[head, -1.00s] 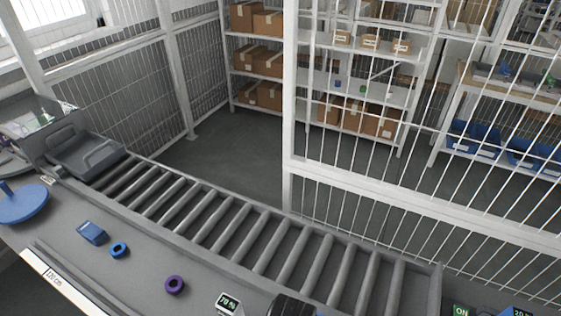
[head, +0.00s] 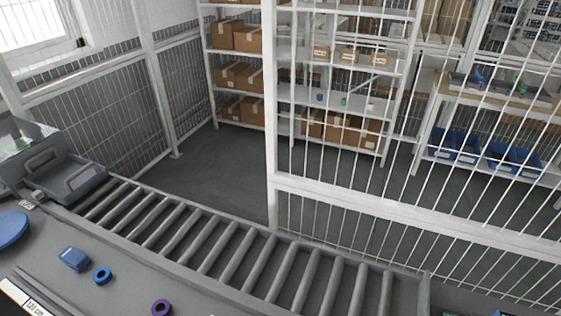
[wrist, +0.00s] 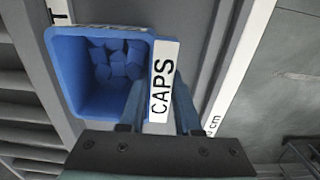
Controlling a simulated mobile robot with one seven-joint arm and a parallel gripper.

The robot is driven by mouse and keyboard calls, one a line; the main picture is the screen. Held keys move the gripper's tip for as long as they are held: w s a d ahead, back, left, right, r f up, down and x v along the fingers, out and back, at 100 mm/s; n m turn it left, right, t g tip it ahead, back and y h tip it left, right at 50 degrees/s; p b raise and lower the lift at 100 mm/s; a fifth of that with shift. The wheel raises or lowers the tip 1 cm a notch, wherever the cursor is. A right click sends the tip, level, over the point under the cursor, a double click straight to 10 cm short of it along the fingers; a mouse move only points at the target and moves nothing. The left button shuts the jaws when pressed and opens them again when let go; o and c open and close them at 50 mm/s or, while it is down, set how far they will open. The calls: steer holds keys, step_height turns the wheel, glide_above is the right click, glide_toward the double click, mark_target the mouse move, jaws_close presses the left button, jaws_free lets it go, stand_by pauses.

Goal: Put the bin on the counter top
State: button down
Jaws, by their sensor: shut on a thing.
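A blue bin (wrist: 62,75) with several blue blocks inside and a white label reading CAPS shows in the wrist view. My gripper (wrist: 158,105) is shut on the bin's labelled wall, with one finger on each side of it. The bin and my gripper are not visible in the head view. The grey counter top (head: 125,291) runs along the bottom left of the head view. Whether the bin touches the surface under it cannot be told.
A roller conveyor (head: 240,262) lies behind the counter, with a grey tray (head: 68,178) at its left end. A blue block (head: 75,258), a blue ring (head: 102,276) and a purple ring (head: 161,308) lie on the counter. A mesh fence (head: 270,120) stands behind.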

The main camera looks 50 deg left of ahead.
steer(key=c, duration=0.6)
jaws_free()
steer(key=shift+r, duration=0.1)
step_height(320, 180, up, 12)
